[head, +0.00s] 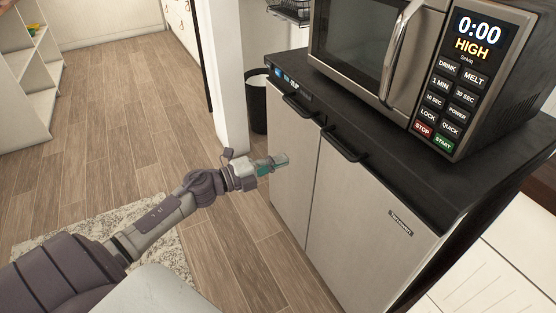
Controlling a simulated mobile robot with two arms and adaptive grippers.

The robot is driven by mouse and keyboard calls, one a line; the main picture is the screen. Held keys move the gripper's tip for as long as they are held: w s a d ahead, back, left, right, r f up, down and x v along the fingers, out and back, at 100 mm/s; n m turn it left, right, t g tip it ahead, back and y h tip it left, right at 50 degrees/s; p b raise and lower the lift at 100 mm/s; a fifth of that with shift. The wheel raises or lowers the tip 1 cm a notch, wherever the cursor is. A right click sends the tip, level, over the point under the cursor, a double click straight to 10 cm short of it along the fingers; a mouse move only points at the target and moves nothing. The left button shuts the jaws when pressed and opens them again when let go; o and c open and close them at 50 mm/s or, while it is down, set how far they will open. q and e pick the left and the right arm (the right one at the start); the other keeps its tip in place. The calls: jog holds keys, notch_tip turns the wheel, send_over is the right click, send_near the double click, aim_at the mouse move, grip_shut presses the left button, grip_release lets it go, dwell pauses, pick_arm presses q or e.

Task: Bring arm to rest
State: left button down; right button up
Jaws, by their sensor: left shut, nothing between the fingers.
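My left arm reaches in from the lower left of the head view. Its left gripper (278,160) is shut and empty, in front of the left door of a grey cabinet (360,215). The fingertips overlap the door's edge in the picture; I cannot tell whether they touch it. My right gripper does not show.
A microwave (375,45) with a display reading 0:00 HIGH stands on the cabinet's black top (355,120). A dark bin (257,105) stands beside a white wall end (222,70). White shelves (28,85) are at the left. Wood floor (120,110) is open between, with a rug (150,230) below the arm.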

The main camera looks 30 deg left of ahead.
pick_arm(q)
jog(key=shift+s+a, duration=0.15)
jog(key=shift+s, duration=0.1)
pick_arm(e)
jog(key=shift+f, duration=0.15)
